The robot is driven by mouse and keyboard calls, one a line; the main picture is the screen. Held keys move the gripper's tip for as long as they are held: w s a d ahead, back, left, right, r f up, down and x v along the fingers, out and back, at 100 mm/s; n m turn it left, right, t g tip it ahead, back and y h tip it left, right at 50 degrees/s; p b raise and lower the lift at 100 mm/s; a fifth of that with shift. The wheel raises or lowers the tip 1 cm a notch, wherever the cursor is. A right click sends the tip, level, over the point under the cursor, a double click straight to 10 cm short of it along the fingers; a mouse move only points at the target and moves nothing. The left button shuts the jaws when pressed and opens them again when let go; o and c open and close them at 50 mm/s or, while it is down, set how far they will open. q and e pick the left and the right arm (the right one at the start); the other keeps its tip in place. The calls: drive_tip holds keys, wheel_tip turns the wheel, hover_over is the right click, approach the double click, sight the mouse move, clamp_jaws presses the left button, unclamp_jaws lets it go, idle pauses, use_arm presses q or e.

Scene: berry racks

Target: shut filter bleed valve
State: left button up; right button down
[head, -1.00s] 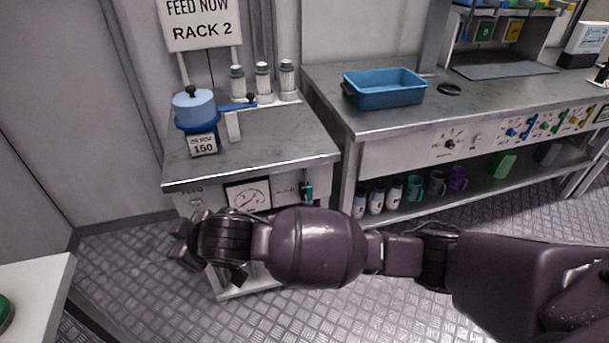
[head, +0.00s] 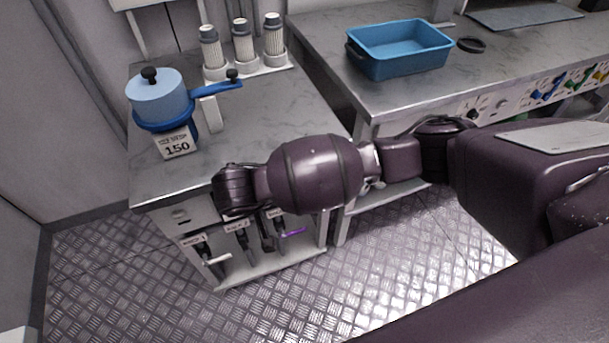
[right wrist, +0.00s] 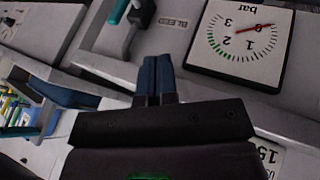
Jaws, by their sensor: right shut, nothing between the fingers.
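The bleed valve shows in the right wrist view as a teal lever (right wrist: 118,12) on a dark body (right wrist: 143,12), beside a "BLEED" label (right wrist: 174,22). A square pressure gauge (right wrist: 240,45) marked "bar" is to the right of the label, upside down in this view. My right gripper (right wrist: 154,62) is shut and empty. Its dark blue fingertips point toward the panel, below the label and apart from the lever in the picture. In the head view my right arm hides the gauge and the bleed valve. My left gripper is out of view.
On the bench (head: 270,110) stand a blue pot-like housing (head: 160,97) with a blue handle, a "150" card (head: 177,148) and several white filter cartridges (head: 243,45). A blue tray (head: 400,55) sits on the right counter. Lower handles, one white (head: 217,260), one purple (head: 292,233), are under the bench.

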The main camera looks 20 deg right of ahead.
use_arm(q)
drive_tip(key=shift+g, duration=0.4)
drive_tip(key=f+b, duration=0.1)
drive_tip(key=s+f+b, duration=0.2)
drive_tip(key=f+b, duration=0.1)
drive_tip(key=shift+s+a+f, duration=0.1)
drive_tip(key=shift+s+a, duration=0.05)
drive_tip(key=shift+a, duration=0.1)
use_arm(e)
drive_tip(key=w+d+f+m, duration=0.1)
drive_tip(key=w+d+f, duration=0.2)
drive_tip(key=d+f, duration=0.4)
drive_tip(key=shift+d+f, duration=0.15)
drive_tip(key=shift+d, duration=0.8)
